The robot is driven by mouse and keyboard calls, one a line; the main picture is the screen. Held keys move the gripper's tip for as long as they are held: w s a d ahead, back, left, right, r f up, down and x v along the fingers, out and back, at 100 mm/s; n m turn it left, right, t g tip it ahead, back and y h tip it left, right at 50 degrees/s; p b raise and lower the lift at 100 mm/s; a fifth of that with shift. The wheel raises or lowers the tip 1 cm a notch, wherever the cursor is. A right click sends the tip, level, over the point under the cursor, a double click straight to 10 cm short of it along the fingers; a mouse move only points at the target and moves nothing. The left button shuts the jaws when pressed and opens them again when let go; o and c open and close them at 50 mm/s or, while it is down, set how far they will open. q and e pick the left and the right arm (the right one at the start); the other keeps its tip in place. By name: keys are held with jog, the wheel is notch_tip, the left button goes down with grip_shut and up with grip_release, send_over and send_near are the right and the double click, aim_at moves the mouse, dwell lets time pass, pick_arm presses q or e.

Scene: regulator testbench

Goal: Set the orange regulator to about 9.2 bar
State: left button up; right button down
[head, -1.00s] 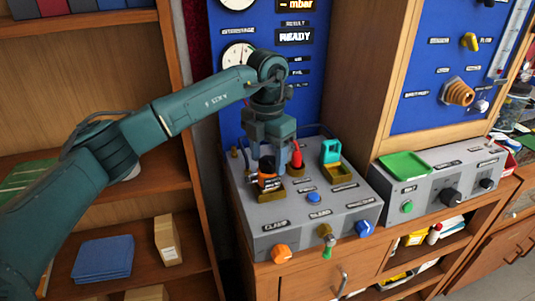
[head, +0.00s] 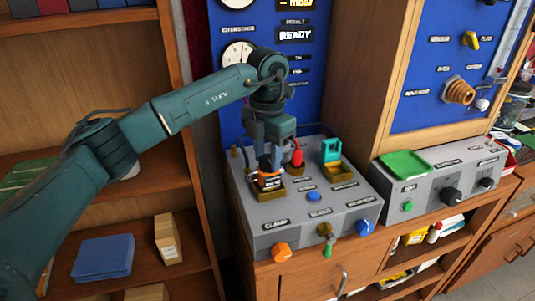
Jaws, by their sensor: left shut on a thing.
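The orange regulator (head: 269,181), orange with black parts, stands in a brass-coloured holder on top of the grey bench box. My left gripper (head: 275,160) points down at it from above and is shut on its upper part. The fingers hide part of the contact. A white dial gauge (head: 238,53) is on the blue panel behind, but its reading is too small to tell and my arm is close in front. A display on that panel (head: 295,35) reads READY. My right gripper is not in view.
A red part (head: 297,157) and a teal part (head: 330,150) stand close to the right of my gripper. A second grey box with a green tray (head: 405,164) stands at right.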

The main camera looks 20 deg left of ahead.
pick_arm(q)
jog(key=m+b, duration=0.1)
jog(key=m, duration=0.3)
jog(key=shift+w, duration=0.1)
jog(key=m, duration=0.4)
jog(key=shift+m, duration=0.4)
jog(key=m, duration=0.4)
jog(key=shift+w+a+b, duration=0.1)
jog(key=shift+b, duration=0.25)
jog(key=shift+m, duration=2.2)
jog(key=o, duration=1)
